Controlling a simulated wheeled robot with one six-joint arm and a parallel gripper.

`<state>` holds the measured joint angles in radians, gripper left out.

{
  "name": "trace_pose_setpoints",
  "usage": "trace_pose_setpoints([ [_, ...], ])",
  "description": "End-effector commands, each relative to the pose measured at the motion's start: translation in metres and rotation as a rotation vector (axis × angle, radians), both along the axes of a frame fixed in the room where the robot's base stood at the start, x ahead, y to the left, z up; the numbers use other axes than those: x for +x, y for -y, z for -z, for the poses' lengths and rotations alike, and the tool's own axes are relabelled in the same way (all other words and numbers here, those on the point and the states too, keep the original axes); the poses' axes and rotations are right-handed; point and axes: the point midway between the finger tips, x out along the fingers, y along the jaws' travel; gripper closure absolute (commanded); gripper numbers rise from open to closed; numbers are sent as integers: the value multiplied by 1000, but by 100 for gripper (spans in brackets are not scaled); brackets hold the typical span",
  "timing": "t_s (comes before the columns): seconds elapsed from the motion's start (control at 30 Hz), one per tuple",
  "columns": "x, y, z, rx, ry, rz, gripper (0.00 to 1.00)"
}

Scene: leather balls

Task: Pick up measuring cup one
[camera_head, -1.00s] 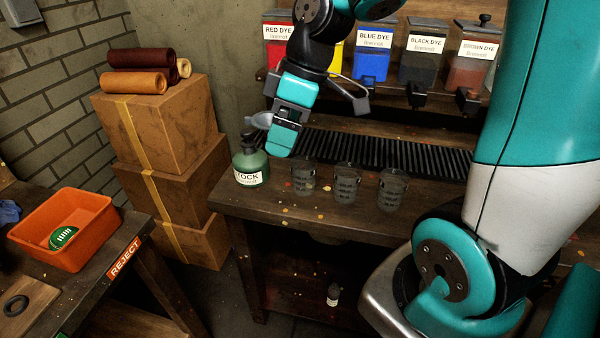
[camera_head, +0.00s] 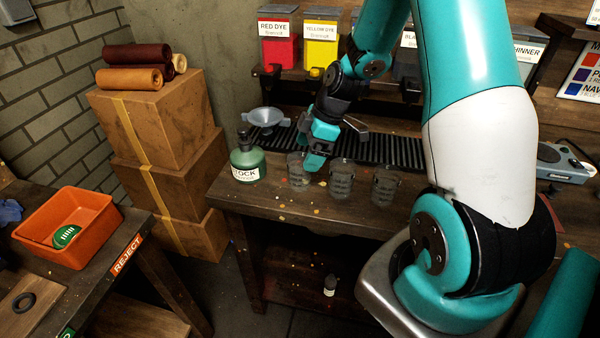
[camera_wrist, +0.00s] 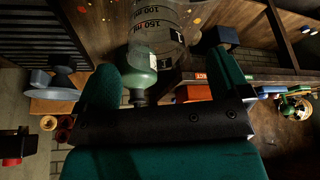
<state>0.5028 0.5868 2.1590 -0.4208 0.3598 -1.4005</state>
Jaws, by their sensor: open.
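Three clear measuring cups stand upright in a row on the wooden bench: a left cup (camera_head: 298,174), a middle cup (camera_head: 341,184) and a right cup (camera_head: 384,188). My gripper (camera_head: 314,162) points down at the rims of the left and middle cups, partly covering the left cup's rim. In the wrist view a cup (camera_wrist: 160,22) with 100 ml and 150 ml marks lies ahead of my spread fingers (camera_wrist: 168,62). Nothing is held. I cannot tell whether a finger touches a cup.
A green STOCK bottle (camera_head: 247,160) stands just left of the cups. Dye dispensers (camera_head: 321,45) hang above. An orange reject bin (camera_head: 95,245) sits on the left table.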

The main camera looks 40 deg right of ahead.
Motion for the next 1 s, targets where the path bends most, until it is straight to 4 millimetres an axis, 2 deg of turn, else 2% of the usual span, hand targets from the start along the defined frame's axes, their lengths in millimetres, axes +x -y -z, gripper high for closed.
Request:
trace_pose_setpoints([
  [0.17, 3, -5, 9, 1, -1, -2, 6],
  [0.5, 17, -21, 48, 0, 0, -1, 6],
  [0.77, 18, -21, 51, -1, 1, -1, 6],
  [1.0, 18, -21, 51, 0, 1, 0, 59],
])
